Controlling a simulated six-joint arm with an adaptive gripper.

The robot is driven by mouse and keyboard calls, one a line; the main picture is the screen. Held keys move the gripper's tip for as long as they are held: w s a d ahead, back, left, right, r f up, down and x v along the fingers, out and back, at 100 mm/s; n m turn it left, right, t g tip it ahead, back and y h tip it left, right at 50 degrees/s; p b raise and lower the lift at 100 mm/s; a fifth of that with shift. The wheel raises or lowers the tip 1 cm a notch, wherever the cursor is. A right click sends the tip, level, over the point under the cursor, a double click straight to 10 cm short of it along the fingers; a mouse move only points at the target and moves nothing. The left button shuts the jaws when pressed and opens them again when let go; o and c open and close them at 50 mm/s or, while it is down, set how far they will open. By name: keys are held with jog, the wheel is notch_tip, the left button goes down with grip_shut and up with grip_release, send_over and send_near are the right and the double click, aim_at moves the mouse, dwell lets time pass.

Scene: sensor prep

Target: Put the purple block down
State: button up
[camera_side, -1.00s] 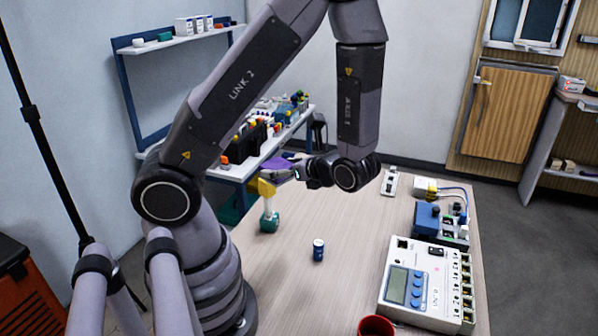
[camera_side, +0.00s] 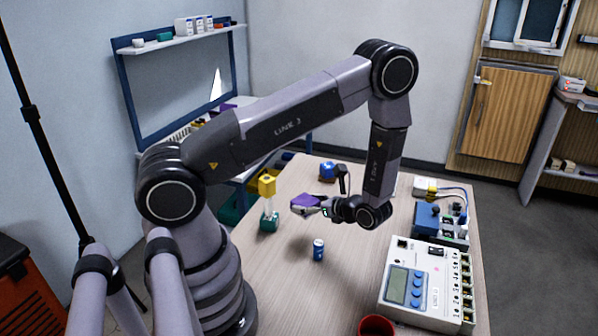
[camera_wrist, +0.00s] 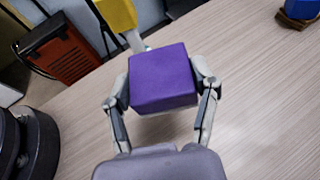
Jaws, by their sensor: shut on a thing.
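The purple block (camera_side: 305,201) is held between the fingers of my gripper (camera_side: 318,207), above the wooden table. In the wrist view the purple block (camera_wrist: 163,78) sits between both fingers of my gripper (camera_wrist: 165,90), one pressed on each side. In the side view the block is over the middle part of the table, behind the small blue can. Its underside is mostly hidden.
A yellow-topped stand with a green base (camera_side: 268,222) is left of the block. A blue can (camera_side: 318,250) stands in front. A blue item (camera_side: 327,171) is behind. A large meter box (camera_side: 427,285) and a red cup (camera_side: 376,326) are at front right. Bare tabletop (camera_side: 283,269) lies around the can.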

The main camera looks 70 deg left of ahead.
send_over(319, 230)
jog(key=f, duration=0.5)
jog(key=shift+s+d+f, duration=0.1)
jog(key=shift+s+f, duration=0.1)
jog(key=shift+f, duration=0.1)
jog(key=shift+w+f, duration=0.15)
jog(key=shift+f, duration=1.5)
jog(key=o, duration=1.1)
jog(key=shift+f, duration=0.1)
jog(key=shift+o, duration=0.2)
